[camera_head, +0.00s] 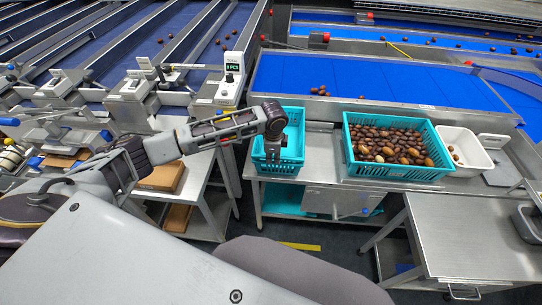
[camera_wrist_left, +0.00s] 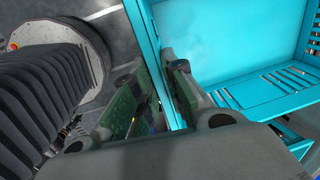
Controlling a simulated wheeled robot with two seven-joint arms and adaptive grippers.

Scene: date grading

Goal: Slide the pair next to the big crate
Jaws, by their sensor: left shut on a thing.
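A small teal crate (camera_head: 293,165) stands at the left end of the steel table and looks empty. I cannot tell whether it is one crate or two stacked. The big teal crate (camera_head: 400,172), full of brown dates, stands to its right, with a strip of bare steel between them. My left gripper (camera_head: 272,150) is shut on the small crate's near wall. In the left wrist view my left gripper (camera_wrist_left: 152,80) has its fingers on either side of the wall, and the crate's inside (camera_wrist_left: 215,45) shows bare. My right gripper is not in view.
A white tub (camera_head: 474,160) with a few dates stands right of the big crate. A blue conveyor (camera_head: 370,80) runs behind the table (camera_head: 322,155). A separate steel table (camera_head: 465,235) stands at the front right. A scale display (camera_head: 233,68) stands behind left.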

